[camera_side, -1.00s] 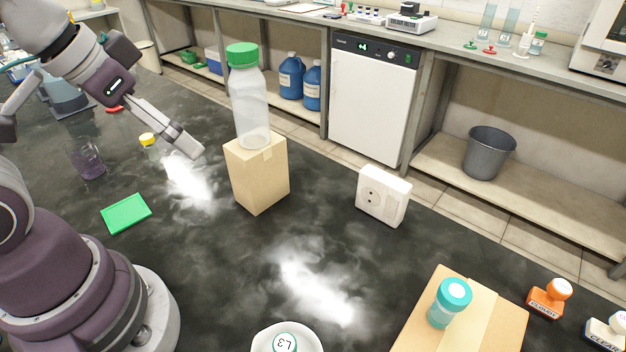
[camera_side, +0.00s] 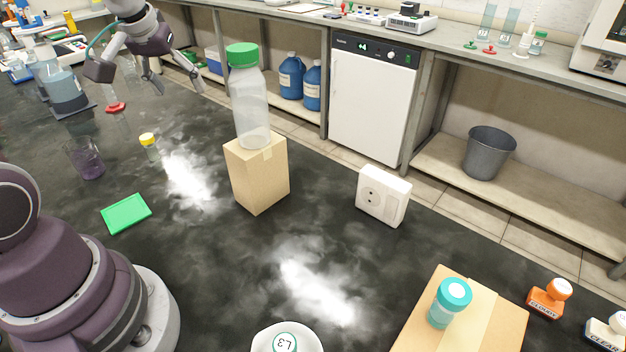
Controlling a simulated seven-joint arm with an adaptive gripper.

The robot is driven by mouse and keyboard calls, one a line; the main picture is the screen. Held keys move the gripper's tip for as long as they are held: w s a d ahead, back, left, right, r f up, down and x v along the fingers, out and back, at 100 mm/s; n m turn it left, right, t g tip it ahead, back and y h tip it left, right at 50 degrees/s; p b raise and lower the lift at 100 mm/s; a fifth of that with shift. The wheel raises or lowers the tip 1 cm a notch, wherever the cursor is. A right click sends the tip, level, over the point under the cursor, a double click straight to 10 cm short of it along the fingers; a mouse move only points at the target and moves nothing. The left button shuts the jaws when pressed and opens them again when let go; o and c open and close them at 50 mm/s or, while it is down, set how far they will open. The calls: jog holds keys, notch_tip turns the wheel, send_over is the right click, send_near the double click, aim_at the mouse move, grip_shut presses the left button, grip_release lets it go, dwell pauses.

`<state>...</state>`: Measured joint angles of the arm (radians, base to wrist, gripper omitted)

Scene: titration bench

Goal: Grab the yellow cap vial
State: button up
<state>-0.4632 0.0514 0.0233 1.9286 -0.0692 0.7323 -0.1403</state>
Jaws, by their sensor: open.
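The yellow cap vial (camera_side: 150,148) stands upright on the dark bench in the left part of the side view. It is small and clear, with a yellow cap on top. My gripper (camera_side: 177,87) is in the upper left, above and behind the vial in the picture, well apart from it. Its two fingers are spread and nothing is between them.
A purple-tinted beaker (camera_side: 88,160) stands left of the vial, with a green tray (camera_side: 126,213) in front. A green-capped bottle (camera_side: 249,105) stands on a cardboard box (camera_side: 257,178) to the right. A red-based cylinder (camera_side: 115,106) stands behind. Bench between vial and box is clear.

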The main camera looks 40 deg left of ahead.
jog(key=a+f+n+g+y, duration=0.1)
jog(key=a+f+n, duration=0.4)
jog(key=a, duration=0.5)
jog(key=g, duration=0.1)
send_near(148, 143)
jog(key=w+a+f, duration=0.1)
jog(key=w, duration=0.1)
jog(key=shift+n, duration=0.4)
jog(key=x, duration=0.3)
jog(key=s+x, duration=0.1)
jog(key=x, duration=0.7)
jog(key=shift+s+f, duration=0.25)
jog(key=shift+s, duration=0.1)
grip_shut()
